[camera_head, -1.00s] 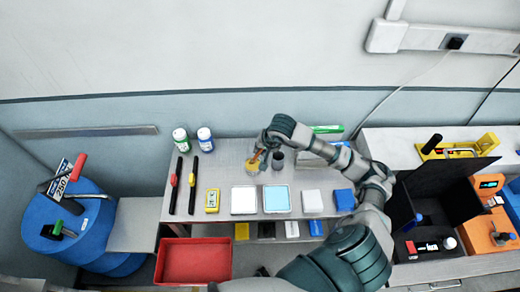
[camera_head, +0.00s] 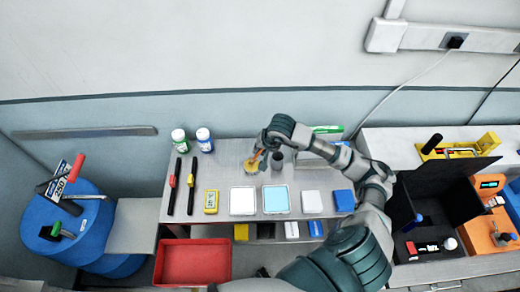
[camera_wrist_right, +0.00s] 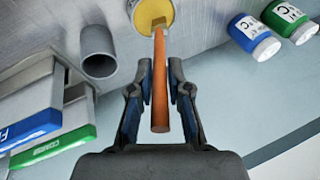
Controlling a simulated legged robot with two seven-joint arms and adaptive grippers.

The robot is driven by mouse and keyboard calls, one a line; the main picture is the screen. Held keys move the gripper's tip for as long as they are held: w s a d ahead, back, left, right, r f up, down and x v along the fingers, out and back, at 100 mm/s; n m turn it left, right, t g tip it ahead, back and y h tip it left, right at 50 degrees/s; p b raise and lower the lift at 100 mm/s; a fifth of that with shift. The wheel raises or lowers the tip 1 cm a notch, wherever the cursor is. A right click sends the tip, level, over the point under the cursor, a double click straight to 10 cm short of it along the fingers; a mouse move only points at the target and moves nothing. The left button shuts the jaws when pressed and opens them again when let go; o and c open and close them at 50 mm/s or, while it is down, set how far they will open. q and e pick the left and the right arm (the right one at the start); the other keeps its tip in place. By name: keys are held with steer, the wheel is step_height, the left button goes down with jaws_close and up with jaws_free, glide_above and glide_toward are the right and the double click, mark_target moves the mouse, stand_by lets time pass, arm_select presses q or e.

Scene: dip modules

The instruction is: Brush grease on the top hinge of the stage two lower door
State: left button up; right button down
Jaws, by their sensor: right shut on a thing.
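My right gripper (camera_head: 264,146) is over the back of the metal table in the head view. In the right wrist view the right gripper (camera_wrist_right: 160,88) is shut on the orange-brown handle of a brush (camera_wrist_right: 160,104). The handle runs to a yellow tin (camera_wrist_right: 152,14), and the brush's far end is hidden at the tin. The tin also shows in the head view (camera_head: 251,167), just below the gripper. No door or hinge can be made out. My left gripper is not in view.
A grey cup (camera_head: 277,161) stands beside the tin. Two bottles (camera_head: 192,139) stand at the back left. White and light-blue trays (camera_head: 276,200), a yellow meter (camera_head: 211,201) and two black tools fill the front. A red bin (camera_head: 193,262) is below. A black open case (camera_head: 430,215) is right.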

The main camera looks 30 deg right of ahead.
steer(key=shift+d+f, duration=0.1)
steer(key=shift+d, duration=0.2)
steer(key=shift+a, duration=0.25)
steer(key=shift+d+b, duration=0.15)
steer(key=shift+b, duration=0.2)
stand_by(0.3)
steer(key=shift+f+b, duration=0.1)
steer(key=shift+b, duration=0.25)
stand_by(0.9)
stand_by(0.5)
steer(key=shift+r+p, duration=1.8)
steer(key=shift+r, duration=1.8)
